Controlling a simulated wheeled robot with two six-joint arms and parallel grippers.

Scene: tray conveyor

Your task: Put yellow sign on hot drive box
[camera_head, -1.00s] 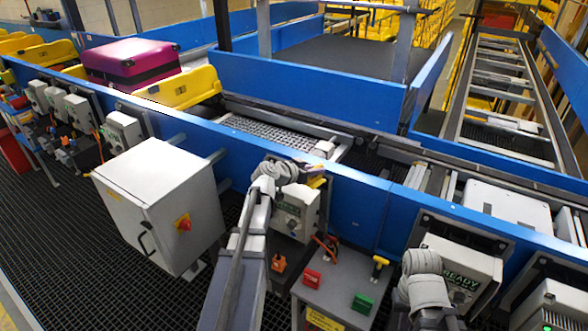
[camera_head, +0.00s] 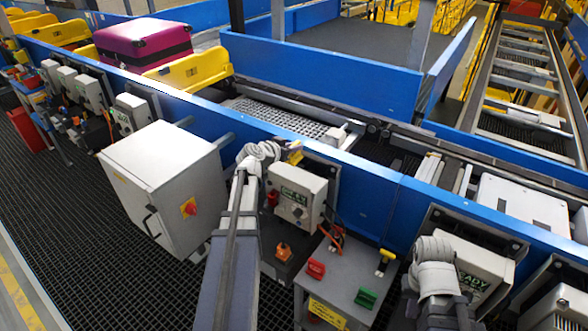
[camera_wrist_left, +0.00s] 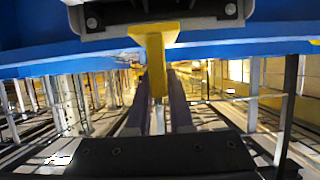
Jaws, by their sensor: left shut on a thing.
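My left gripper (camera_wrist_left: 157,95) is shut on a yellow T-shaped piece, which I take as the yellow sign (camera_wrist_left: 155,42), its wide end pointing away. In the head view the yellow sign (camera_head: 295,157) shows small beside my left wrist, at the upper left edge of a pale drive box (camera_head: 297,197) with a green label. I cannot tell whether it touches the box. Another pale drive box (camera_head: 480,268), with a green label reading about READY, stands to the right. I cannot make out which box is hot. My right gripper's fingers are hidden behind its wrist (camera_head: 434,250).
A grey cabinet (camera_head: 340,285) carries a red handle (camera_head: 316,268), a green handle (camera_head: 366,298) and a yellow T-shaped piece (camera_head: 387,256). A large grey box (camera_head: 165,190) with a red knob stands left of my arm. The blue conveyor rail (camera_head: 365,180) runs behind the boxes.

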